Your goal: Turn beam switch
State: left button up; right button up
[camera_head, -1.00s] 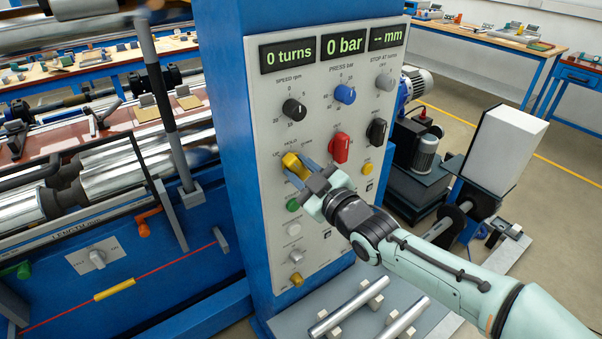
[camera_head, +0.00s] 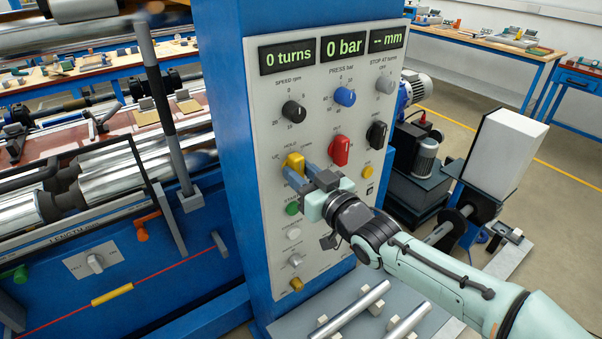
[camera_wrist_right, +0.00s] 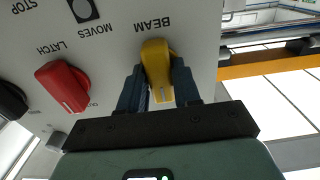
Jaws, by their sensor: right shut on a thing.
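The beam switch is a yellow knob (camera_head: 293,160) on the light grey front of the blue control column, with UP, HOLD and DOWN marks around it. In the right wrist view the yellow knob (camera_wrist_right: 157,65) sits by the upside-down word BEAM. My right gripper (camera_head: 298,173) is shut on this knob, with one blue-grey finger on each side; the fingers (camera_wrist_right: 158,88) also show in the wrist view. The knob is partly hidden by the fingers in the head view. My left gripper is not in view.
A red knob (camera_head: 340,150) sits close to the right of the beam switch. Black (camera_head: 294,110) and blue (camera_head: 345,95) knobs are above, and a green button (camera_head: 292,208) is below. Metal bars (camera_head: 350,312) lie on a grey shelf under the panel.

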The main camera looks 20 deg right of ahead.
jog(key=shift+f, duration=0.1)
jog(key=o, duration=1)
jog(key=shift+c, duration=0.2)
jog(key=v, duration=1.3)
jog(key=shift+s+b, duration=0.2)
jog(key=shift+b, duration=0.15)
